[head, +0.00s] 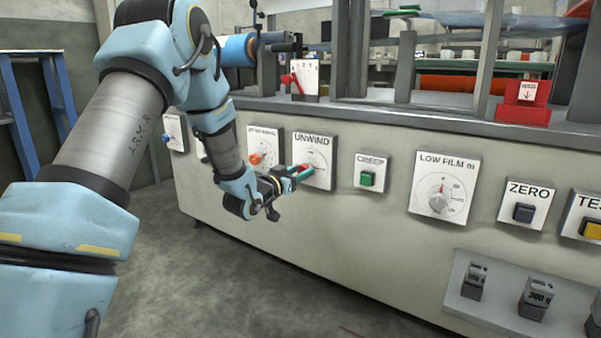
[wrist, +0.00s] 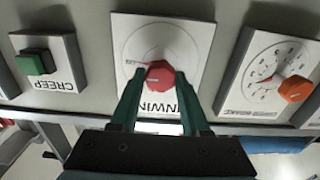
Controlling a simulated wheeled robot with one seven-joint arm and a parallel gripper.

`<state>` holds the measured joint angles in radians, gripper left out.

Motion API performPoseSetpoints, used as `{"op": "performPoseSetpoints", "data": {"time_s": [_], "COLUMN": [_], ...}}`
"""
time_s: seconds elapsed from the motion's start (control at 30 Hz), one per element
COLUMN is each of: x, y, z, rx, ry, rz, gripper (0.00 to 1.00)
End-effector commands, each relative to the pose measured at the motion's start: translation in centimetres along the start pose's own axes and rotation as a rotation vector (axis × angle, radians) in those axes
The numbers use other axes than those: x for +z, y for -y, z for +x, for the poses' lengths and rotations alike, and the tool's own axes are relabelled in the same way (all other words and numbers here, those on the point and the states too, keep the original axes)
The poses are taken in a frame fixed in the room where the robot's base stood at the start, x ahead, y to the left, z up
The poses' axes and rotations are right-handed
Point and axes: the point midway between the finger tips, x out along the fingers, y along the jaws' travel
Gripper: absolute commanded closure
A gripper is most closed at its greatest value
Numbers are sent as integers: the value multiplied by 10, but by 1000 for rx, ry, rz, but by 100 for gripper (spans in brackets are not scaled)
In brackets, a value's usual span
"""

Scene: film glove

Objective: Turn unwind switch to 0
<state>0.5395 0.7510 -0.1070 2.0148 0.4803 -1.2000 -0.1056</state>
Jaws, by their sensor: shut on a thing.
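The unwind switch is a red knob (wrist: 160,73) on a white plate labelled UNWIND (head: 314,150). In the wrist view the plate appears upside down, with a round dial marking around the knob. My gripper (head: 301,172) reaches the plate from the left in the head view, and its green fingers are at the knob. In the wrist view the two fingers (wrist: 159,88) are shut on the red knob, one on each side. The finger tips hide part of the knob's sides, and the exact pointer setting is too small to read.
An orange knob (wrist: 295,89) on a neighbouring plate and a green CREEP button (head: 367,178) flank the unwind plate. A LOW FILM dial (head: 438,201), a ZERO button (head: 524,213) and a small shelf with grey weights (head: 537,292) lie further right. The floor before the panel is clear.

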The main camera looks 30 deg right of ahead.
Motion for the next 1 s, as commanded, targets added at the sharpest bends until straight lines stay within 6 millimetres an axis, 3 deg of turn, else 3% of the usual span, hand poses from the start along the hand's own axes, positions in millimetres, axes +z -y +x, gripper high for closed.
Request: {"op": "performPoseSetpoints", "data": {"time_s": [0.47, 1.0], "x": [-2, -3], "y": [1, 3], "z": [0, -1], "rx": [-1, -3], "ry": [1, 2], "rz": [-127, -616], "gripper": [100, 100]}}
